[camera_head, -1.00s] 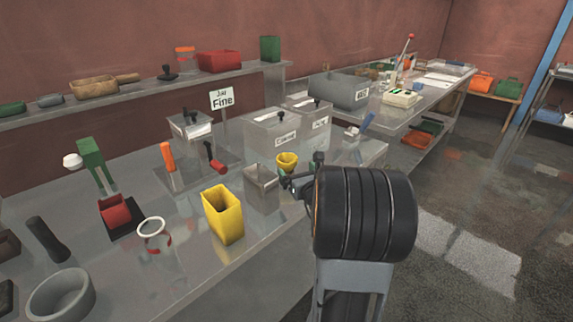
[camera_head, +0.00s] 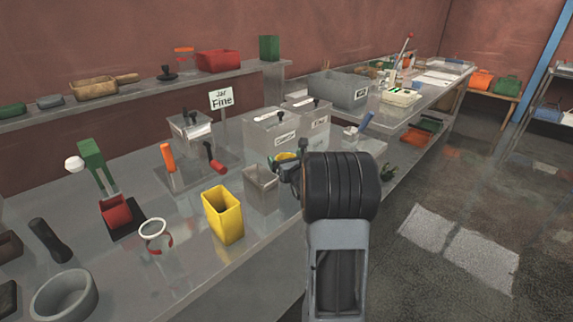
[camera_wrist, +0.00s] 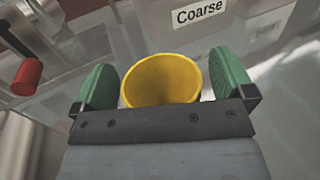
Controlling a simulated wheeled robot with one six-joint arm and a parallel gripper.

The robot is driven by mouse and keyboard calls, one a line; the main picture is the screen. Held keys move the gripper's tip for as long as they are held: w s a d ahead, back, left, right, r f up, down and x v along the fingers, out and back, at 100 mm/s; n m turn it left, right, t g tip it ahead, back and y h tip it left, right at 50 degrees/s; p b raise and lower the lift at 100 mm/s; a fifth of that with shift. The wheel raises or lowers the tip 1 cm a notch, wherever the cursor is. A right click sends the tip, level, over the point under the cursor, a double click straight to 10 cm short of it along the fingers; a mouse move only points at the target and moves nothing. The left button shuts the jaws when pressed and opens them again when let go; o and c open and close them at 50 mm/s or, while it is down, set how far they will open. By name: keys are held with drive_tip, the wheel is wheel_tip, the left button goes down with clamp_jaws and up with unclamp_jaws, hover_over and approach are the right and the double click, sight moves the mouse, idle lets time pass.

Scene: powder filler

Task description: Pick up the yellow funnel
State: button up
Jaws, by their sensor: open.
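The yellow funnel (camera_wrist: 162,80) is in the wrist view between the two green finger pads of my gripper (camera_wrist: 164,86). My gripper is open, with a finger on each side of the funnel. A narrow gap shows at the left pad; the right pad is close to the rim, and I cannot tell whether it touches. In the head view only a bit of the funnel (camera_head: 286,157) shows, mostly hidden behind my gripper (camera_head: 284,165). The funnel's lower part and what it rests on are hidden.
A small open metal box (camera_head: 260,180) is just left of my gripper. A yellow square container (camera_head: 224,214) stands nearer on the bench. Lidded bins, one labelled Coarse (camera_wrist: 199,13), stand behind. A red-handled tool (camera_wrist: 27,76) lies to the left.

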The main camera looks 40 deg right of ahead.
drive_tip(key=c, duration=0.9)
